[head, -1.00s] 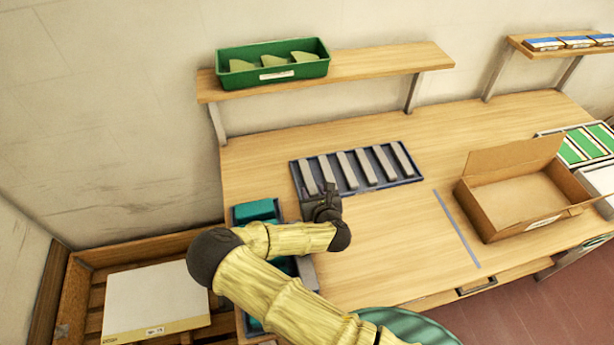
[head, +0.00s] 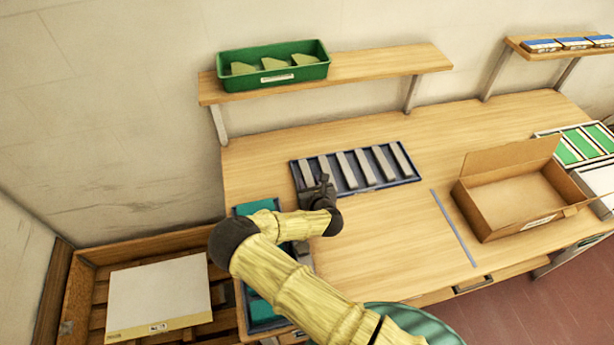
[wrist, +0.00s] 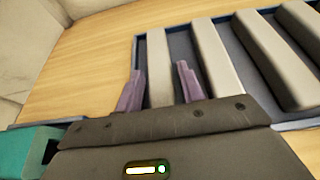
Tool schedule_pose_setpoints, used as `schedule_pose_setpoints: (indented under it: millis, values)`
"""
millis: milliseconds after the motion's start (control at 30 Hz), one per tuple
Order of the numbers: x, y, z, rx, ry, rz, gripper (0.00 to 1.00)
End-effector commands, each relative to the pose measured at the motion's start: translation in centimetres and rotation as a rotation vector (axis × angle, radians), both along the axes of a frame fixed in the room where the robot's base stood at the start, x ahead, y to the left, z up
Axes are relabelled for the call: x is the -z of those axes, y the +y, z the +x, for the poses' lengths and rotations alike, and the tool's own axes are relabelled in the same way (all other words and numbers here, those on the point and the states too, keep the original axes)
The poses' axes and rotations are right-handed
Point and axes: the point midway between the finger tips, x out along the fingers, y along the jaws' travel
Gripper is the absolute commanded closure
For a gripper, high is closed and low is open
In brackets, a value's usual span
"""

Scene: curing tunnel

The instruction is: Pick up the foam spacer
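Several long pale grey strips, which look like the foam spacers, lie side by side in a dark blue tray (head: 350,192) on the bench. The leftmost strip (head: 307,172) also shows in the wrist view (wrist: 157,65). My gripper (head: 322,183) is over the front left part of the tray. In the wrist view its two purple-grey fingers (wrist: 159,88) are apart, one on each side of the leftmost strip, with small gaps visible. Its near end is hidden behind the gripper body. The second strip (wrist: 215,55) is just right of the right finger.
A dark tray of teal blocks (head: 258,206) lies left of my arm, also in the wrist view's lower left. An open cardboard box (head: 515,200) stands at the right, beyond a grey line. A shelf with a green bin (head: 272,78) hangs above.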

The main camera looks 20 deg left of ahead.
Motion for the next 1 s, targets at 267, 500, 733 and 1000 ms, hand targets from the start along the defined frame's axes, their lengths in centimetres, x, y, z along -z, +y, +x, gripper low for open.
schedule_pose_setpoints:
  millis: [267,500,733,1000]
  values:
    - [0.06,0.06,0.06,0.000,0.000,0.000,0.62]
    - [0.03,0.07,0.04,-0.001,-0.001,0.001,0.62]
    - [0.03,0.08,0.04,-0.001,-0.001,0.001,0.94]
    - [-0.15,0.09,0.04,-0.001,-0.001,0.001,0.95]
